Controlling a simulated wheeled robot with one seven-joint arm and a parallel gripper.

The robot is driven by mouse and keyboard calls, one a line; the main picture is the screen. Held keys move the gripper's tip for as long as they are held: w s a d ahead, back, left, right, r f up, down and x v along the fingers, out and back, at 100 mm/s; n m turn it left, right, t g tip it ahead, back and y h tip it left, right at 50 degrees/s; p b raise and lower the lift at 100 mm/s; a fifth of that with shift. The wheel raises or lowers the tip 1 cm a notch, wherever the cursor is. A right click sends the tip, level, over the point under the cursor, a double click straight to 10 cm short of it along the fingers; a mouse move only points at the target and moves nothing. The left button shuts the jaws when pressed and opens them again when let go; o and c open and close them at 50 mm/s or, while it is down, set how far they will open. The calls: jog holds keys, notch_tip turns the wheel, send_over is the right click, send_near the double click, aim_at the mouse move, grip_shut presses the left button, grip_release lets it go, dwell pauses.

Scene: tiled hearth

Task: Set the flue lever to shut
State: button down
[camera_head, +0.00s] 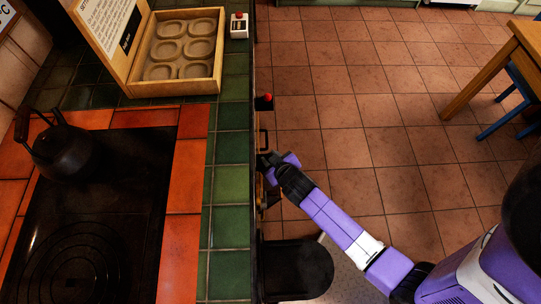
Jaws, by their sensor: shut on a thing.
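My gripper (268,162) is at the front face of the stove, just past the green tiled edge, at the end of my purple arm. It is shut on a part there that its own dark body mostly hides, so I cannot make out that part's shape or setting. A dark piece with a red knob (265,101) sticks out from the stove front, farther back and apart from my gripper. I cannot tell which of these parts is the flue lever.
A black kettle (62,148) stands on the black hob (105,215). A wooden box (217,72) with oval hollows and a small white box with a red button (239,26) are behind. A wooden table (497,68) stands right; the tiled floor (360,120) between is clear.

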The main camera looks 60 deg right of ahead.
jog(key=shift+s+a+f, duration=0.45)
jog(key=shift+a+f, duration=0.05)
jog(key=shift+a, duration=0.2)
jog(key=shift+b, duration=0.3)
jog(key=c, duration=1.2)
grip_release()
jog(key=v, duration=0.7)
jog(key=shift+s+a+r, duration=0.1)
jog(key=shift+s+r, duration=0.15)
jog(key=shift+r, duration=0.05)
